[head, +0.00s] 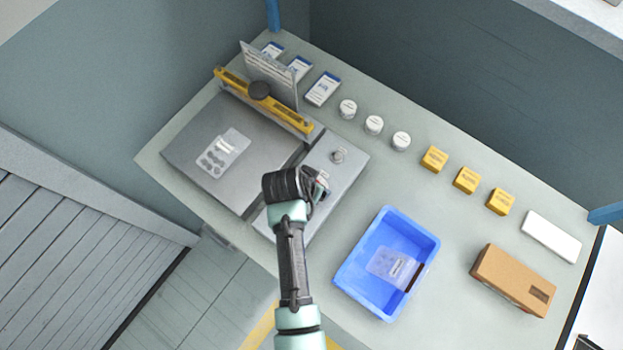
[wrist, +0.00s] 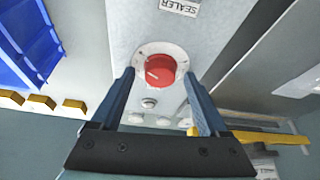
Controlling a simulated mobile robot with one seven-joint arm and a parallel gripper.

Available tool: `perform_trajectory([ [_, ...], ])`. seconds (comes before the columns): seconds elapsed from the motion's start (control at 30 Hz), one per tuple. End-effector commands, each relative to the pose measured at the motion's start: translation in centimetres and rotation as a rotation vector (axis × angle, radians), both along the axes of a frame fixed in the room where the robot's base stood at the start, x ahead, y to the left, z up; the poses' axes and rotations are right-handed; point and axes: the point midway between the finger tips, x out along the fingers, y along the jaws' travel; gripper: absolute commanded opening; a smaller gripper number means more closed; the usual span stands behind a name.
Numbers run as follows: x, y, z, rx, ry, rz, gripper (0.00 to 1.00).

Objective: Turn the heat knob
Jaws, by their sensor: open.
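The red round knob (wrist: 160,70) with a light pointer line sits on a pale dial plate on the sealer's grey panel (head: 345,172). The dial's markings are too small to read. My gripper (wrist: 158,76) is open, with one blue finger on each side of the knob in the wrist view. Whether the fingers touch it I cannot tell; gaps show on both sides. In the head view, my gripper (head: 320,186) is over the panel and mostly hides the knob. A small grey button (wrist: 149,103) sits near the knob; it also shows in the head view (head: 338,155).
The sealer's flat grey plate (head: 190,130) and yellow bar (head: 236,84) lie left of the panel. A blue bin (head: 350,268) stands to the right. White jars (head: 373,125), yellow boxes (head: 466,180) and a cardboard box (head: 505,275) stand farther along the bench.

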Motion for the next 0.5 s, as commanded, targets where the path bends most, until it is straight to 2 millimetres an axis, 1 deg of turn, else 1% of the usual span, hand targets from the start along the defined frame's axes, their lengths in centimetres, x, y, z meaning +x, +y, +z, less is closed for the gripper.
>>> perform_trajectory([
  [0.2,0.01,0.01,-0.02,0.000,0.000,0.000,0.78],
  [0.27,0.01,0.01,-0.01,0.000,0.000,0.000,0.69],
  [0.4,0.00,0.01,0.00,0.000,0.000,0.000,0.44],
  [0.47,0.00,0.01,0.00,0.000,0.000,0.000,0.33],
  [0.5,0.00,0.01,0.00,0.000,0.000,0.001,0.26],
])
